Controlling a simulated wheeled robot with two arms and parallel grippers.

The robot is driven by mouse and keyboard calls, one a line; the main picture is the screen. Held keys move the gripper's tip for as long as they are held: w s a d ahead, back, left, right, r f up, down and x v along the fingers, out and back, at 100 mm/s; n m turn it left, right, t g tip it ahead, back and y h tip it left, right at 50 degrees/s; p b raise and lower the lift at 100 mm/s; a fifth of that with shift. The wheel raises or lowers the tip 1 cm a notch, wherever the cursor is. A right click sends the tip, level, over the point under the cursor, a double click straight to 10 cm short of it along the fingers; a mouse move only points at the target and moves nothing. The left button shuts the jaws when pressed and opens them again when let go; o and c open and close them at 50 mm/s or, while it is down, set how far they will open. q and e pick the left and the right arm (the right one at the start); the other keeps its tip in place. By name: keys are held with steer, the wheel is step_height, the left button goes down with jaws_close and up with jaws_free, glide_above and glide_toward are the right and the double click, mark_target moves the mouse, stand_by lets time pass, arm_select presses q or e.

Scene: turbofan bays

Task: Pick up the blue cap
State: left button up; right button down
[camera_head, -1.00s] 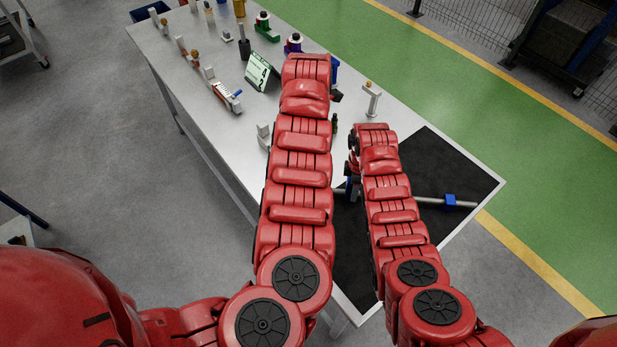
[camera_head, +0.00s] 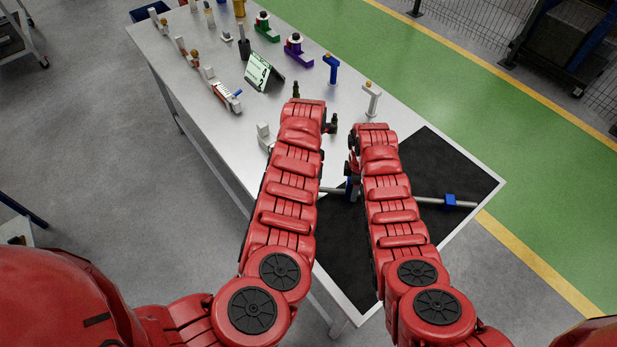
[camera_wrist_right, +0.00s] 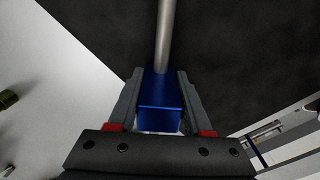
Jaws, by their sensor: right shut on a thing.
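In the right wrist view a blue block-shaped cap (camera_wrist_right: 160,100) sits between the fingers of my right gripper (camera_wrist_right: 158,76), which is shut on it. A grey metal rod (camera_wrist_right: 166,35) runs from the cap over the black mat. A second blue block (camera_head: 450,200) sits farther right on the rod. My left arm reaches over the table, and its gripper is hidden behind the arm.
The black mat (camera_head: 440,160) covers the table's near right end. A white post (camera_head: 372,98), a blue post (camera_head: 331,68), a purple-based part (camera_head: 296,50) and a sign (camera_head: 260,74) stand farther back. Small dark green bottles (camera_head: 332,125) stand near my left arm.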

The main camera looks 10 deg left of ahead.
arm_select(q)
jaws_close()
stand_by(0.3)
step_height(320, 180, up, 10)
stand_by(0.6)
arm_select(e)
steer(key=shift+c, duration=1.2)
jaws_free()
